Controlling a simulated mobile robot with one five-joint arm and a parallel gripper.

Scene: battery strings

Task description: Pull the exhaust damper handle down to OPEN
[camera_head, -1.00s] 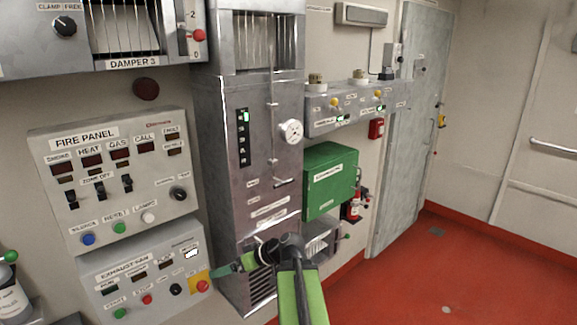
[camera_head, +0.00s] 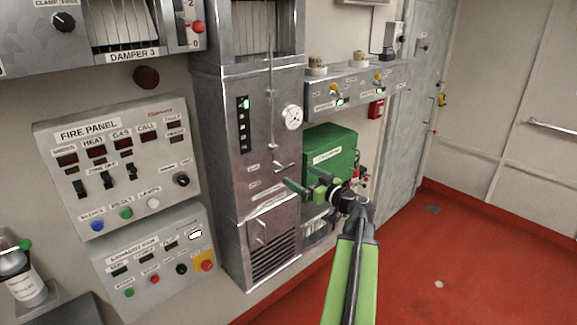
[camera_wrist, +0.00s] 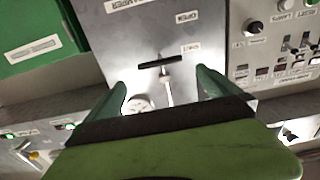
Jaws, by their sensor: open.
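The exhaust damper handle is a dark crossbar (camera_wrist: 160,61) on a thin metal rod, on the front of the metal cabinet (camera_head: 232,180). In the head view the handle (camera_head: 285,168) sits low on the rod, just left of my gripper. The wrist view is upside down; there the bar lies close to the SHUT label (camera_wrist: 190,47), with the OPEN label (camera_wrist: 187,17) farther along. My gripper (camera_wrist: 163,88) is open, its green fingers spread either side of the rod in that view, with nothing held. In the head view my gripper (camera_head: 305,180) is in front of the cabinet; contact with the handle cannot be seen.
A green box (camera_head: 332,147) is on the wall right behind my gripper. A round gauge (camera_head: 292,117) is above the handle. The fire panel (camera_head: 117,160) and exhaust fan panel (camera_head: 155,262) are to the left. Red floor (camera_head: 460,270) is clear at right.

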